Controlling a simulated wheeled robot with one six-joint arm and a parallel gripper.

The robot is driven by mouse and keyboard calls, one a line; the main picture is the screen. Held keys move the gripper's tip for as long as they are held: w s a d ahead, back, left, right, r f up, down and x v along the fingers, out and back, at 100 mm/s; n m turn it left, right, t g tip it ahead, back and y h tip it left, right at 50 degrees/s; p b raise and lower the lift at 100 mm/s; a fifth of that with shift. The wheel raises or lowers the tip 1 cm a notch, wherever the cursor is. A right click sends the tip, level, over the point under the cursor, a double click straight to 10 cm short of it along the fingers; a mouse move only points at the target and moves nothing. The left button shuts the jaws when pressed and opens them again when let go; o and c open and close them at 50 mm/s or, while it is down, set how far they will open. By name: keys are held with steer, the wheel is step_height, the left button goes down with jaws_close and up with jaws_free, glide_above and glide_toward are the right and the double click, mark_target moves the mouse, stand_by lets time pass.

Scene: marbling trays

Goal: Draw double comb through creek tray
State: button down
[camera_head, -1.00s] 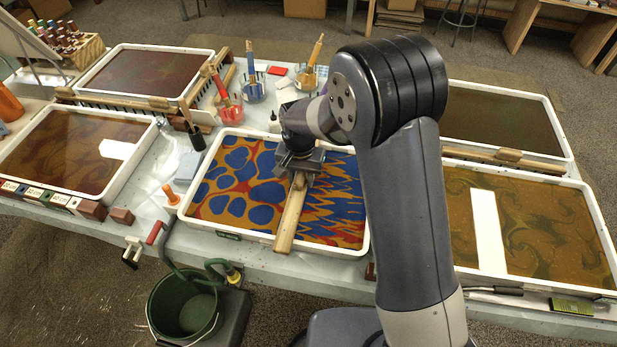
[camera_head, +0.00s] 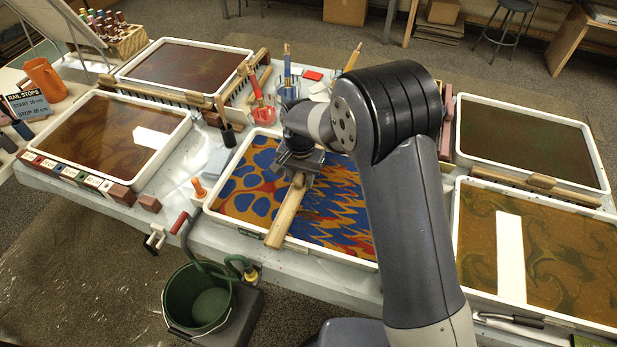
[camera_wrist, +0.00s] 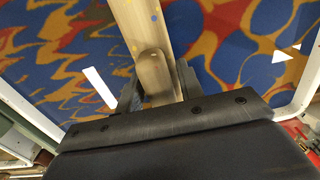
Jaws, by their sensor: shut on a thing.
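The front middle tray (camera_head: 232,228), white-walled, holds a blue, red and yellow bath; the label on its front wall is unreadable. A wooden comb (camera_head: 284,217) lies across it, its near end over the front rim. My gripper (camera_head: 299,172) is shut on the comb's raised wooden handle, which shows between the fingers in the wrist view (camera_wrist: 153,72). Left of the comb the pattern (camera_head: 245,187) is rounded blue spots; right of it the pattern (camera_head: 335,212) is jagged zigzags. The comb's teeth are hidden, and my arm covers the tray's right part.
Other trays stand at back left (camera_head: 242,67), front left (camera_head: 95,185), back right (camera_head: 458,140) and front right (camera_head: 455,235). Another comb (camera_head: 540,181) lies between the right trays. A rail stops sign (camera_head: 27,103) reads start 10 cm, stop 40 cm. A green bucket (camera_head: 190,300) stands below.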

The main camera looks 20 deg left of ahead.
steer(key=shift+w+a+p, duration=0.25)
steer(key=shift+a+p, duration=0.1)
steer(key=shift+a, duration=2.7)
steer(key=shift+w+a+p, duration=0.2)
steer(key=shift+a+p, duration=0.2)
steer(key=shift+a, duration=2.65)
steer(key=shift+w+a+p, duration=0.25)
steer(key=shift+a+p, duration=0.1)
steer(key=shift+a, duration=2.7)
steer(key=shift+a+r, duration=0.15)
steer(key=shift+a, duration=0.05)
steer(key=shift+d+r+p, duration=0.1)
steer(key=shift+r+p, duration=1.2)
steer(key=shift+r, duration=1.05)
steer(key=shift+r, duration=0.1)
step_height(320, 180, up, 4)
steer(key=shift+f+p, duration=0.1)
steer(key=shift+p, duration=1.15)
